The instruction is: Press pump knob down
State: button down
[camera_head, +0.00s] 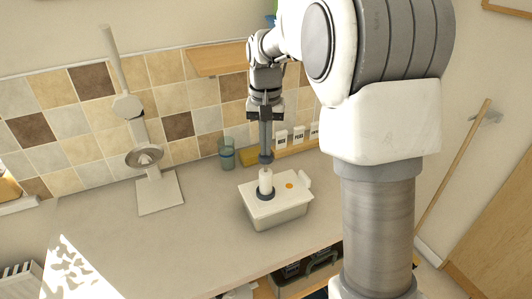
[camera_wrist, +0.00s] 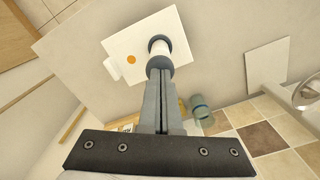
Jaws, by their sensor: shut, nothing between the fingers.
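The pump stands upright on a white lidded box (camera_head: 290,212) on the counter. It has a white shaft (camera_head: 265,182), a dark collar at its base and a dark round knob (camera_head: 265,159) on top. My gripper (camera_head: 265,146) points down, fingers together and empty, with the tips right at the top of the knob. I cannot tell whether they touch it. In the wrist view the shut fingers (camera_wrist: 160,82) end over the knob (camera_wrist: 158,64) and partly hide it. The box lid (camera_wrist: 122,38) with its orange spot also shows there.
A blue-green glass (camera_head: 227,154) stands behind the box at left. Small labelled white containers (camera_head: 298,137) stand behind at right. A metal stand (camera_head: 150,160) on a pale base is further left. The tiled wall (camera_head: 205,95) closes the back. The counter left of the box is clear.

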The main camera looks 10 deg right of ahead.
notch_tip(320, 180, up, 7)
jog(key=p, duration=0.6)
dwell(0.4)
jog(key=s+r+n+t, duration=0.25)
jog(key=s+r, duration=0.45)
jog(key=s, duration=0.5)
jog(key=s+f+n+t, duration=0.1)
jog(key=s+f+t, duration=0.1)
jog(key=s, duration=1.1)
jog(key=shift+s+t, duration=0.2)
jog(key=shift+t, duration=0.35)
